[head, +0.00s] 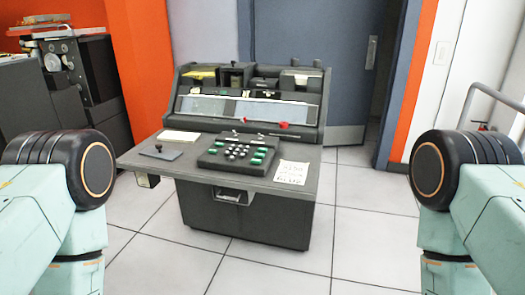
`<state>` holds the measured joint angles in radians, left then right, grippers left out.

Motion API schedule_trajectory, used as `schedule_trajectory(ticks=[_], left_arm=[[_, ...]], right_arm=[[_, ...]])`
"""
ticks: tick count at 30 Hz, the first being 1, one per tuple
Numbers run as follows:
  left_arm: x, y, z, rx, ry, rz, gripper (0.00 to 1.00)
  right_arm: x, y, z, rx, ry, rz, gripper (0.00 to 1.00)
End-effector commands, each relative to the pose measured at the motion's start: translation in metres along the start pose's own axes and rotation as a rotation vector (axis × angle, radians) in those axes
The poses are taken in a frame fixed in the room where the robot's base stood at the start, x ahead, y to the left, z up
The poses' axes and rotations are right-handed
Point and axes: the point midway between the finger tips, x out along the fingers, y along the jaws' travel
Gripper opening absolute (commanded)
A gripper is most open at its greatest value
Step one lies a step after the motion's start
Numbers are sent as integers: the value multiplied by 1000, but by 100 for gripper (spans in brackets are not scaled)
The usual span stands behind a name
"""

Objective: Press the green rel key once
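A dark grey card punch machine (250,211) stands in the middle of the head view. A black keyboard unit (214,160) sits on its desk surface, with several pale round keys in the middle. Green keys sit on it at the left side (213,151) and the right side (256,160). Their labels are too small to read, so I cannot tell which green key is rel. My two arms show only as pale green links with black joints at the left and right edges, apart from the machine. Neither gripper is in view.
A paper sheet (292,172) lies right of the keyboard. A small plate with a black knob (158,148) and a pale card stack (179,136) lie left. Tiled floor (357,234) is free around the machine; a metal railing (492,91) is at right.

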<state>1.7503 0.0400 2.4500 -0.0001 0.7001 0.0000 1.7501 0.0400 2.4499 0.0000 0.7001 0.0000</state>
Motion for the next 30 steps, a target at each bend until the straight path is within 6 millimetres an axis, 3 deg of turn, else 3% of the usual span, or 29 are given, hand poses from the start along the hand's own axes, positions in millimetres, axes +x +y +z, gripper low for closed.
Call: schedule_trajectory(ticks=[4,18,30], left_arm=[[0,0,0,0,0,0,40],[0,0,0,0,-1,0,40],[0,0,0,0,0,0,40]], right_arm=[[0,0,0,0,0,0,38],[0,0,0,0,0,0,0],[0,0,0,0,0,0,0]])
